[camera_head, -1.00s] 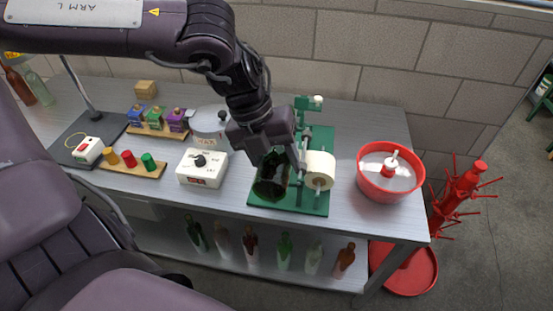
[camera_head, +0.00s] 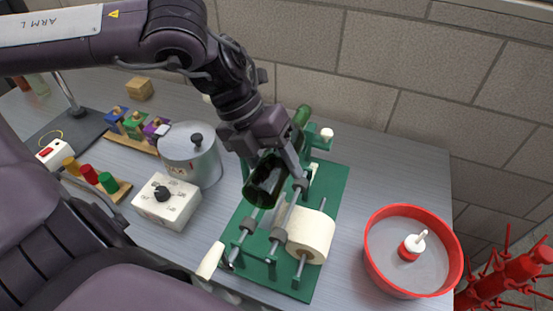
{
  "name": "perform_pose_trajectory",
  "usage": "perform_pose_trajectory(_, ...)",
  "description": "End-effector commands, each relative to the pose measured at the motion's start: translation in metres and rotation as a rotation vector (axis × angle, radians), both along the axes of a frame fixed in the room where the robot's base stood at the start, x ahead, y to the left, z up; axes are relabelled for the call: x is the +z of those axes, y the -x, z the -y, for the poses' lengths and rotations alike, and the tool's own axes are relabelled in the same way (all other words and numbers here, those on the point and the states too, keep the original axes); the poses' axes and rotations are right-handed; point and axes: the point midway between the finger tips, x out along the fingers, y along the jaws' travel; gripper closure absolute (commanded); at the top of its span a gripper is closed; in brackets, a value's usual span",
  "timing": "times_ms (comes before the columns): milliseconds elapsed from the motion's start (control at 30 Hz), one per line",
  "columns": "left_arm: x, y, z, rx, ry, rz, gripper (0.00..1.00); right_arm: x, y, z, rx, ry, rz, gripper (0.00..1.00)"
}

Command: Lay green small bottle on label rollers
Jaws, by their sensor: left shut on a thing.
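A dark green bottle (camera_head: 264,183) is in my left gripper (camera_head: 281,155) in the head view. Its base points toward me and its neck shows beyond the gripper at the upper right, so it lies nearly along the rollers. My left gripper is shut around its body, hiding the middle. The label rollers (camera_head: 287,217) are metal rods on a green base (camera_head: 335,190), with a roll of cream labels (camera_head: 311,236) at the right. The bottle is over the rear part of the rollers. I cannot tell whether it touches them. My right gripper is not in view.
Left of the rollers are a grey lidded pot (camera_head: 190,160) and a white dial box (camera_head: 166,200). A white handle (camera_head: 210,261) sticks out at the front left of the roller stand. A red basin (camera_head: 440,284) stands at the right. Bare table lies between stand and basin.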

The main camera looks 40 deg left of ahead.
Motion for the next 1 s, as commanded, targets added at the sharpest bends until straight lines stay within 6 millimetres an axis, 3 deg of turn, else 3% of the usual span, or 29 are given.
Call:
perform_pose_trajectory(267, -0.014, -0.001, 0.0, 0.0, 0.001, 0.003, 0.92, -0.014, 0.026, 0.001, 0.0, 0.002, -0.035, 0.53)
perform_pose_trajectory(800, -0.071, -0.001, 0.0, 0.0, 0.001, 0.004, 0.92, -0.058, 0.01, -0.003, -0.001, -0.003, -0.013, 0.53)
perform_pose_trajectory(1000, -0.081, -0.001, 0.0, 0.0, 0.001, 0.004, 0.92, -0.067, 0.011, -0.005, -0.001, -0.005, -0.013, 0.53)
